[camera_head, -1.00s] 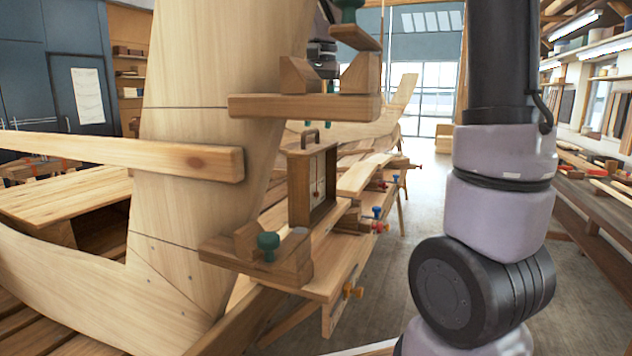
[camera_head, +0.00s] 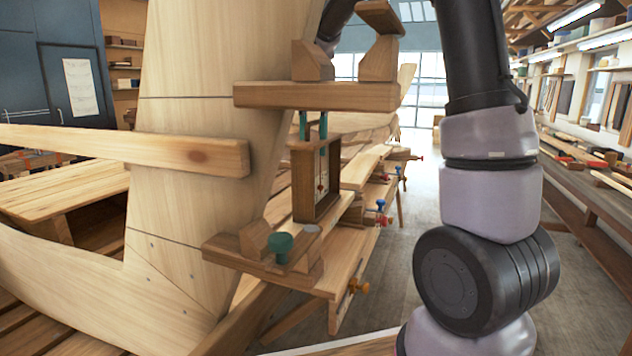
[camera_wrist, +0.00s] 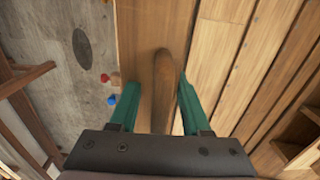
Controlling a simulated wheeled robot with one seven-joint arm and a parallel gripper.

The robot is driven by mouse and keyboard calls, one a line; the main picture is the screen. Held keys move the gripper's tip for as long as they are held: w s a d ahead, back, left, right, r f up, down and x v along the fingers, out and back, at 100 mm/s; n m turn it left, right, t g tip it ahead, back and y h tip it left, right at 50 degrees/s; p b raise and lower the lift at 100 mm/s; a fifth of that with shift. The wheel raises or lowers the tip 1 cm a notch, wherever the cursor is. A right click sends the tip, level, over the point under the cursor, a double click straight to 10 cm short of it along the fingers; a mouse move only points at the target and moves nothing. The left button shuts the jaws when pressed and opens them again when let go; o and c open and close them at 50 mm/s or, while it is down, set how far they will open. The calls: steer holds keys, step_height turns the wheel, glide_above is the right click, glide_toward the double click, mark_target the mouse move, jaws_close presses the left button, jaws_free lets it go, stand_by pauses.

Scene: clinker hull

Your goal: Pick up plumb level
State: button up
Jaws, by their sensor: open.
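The plumb level (camera_head: 302,185) is an upright brown wooden box frame with a pale face inside, standing on a plank beside the hull in the head view. My gripper (camera_head: 313,138) is open, its two green fingers pointing down at the top of the level. In the wrist view a rounded brown bar, apparently the level's handle (camera_wrist: 163,85), lies between the open fingers of my gripper (camera_wrist: 157,100). The fingers look apart from the bar on both sides. The gripper's body is mostly hidden behind a wooden clamp in the head view.
The upper wooden clamp (camera_head: 300,96) stands close in front of my gripper. A lower clamp with a green knob (camera_head: 281,243) sits left of the level's foot. The large hull post (camera_head: 185,110) is at left. Clear floor (camera_head: 400,245) lies to the right.

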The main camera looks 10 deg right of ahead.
step_height(320, 180, down, 2)
steer(key=shift+f, duration=0.1)
jaws_close()
stand_by(1.5)
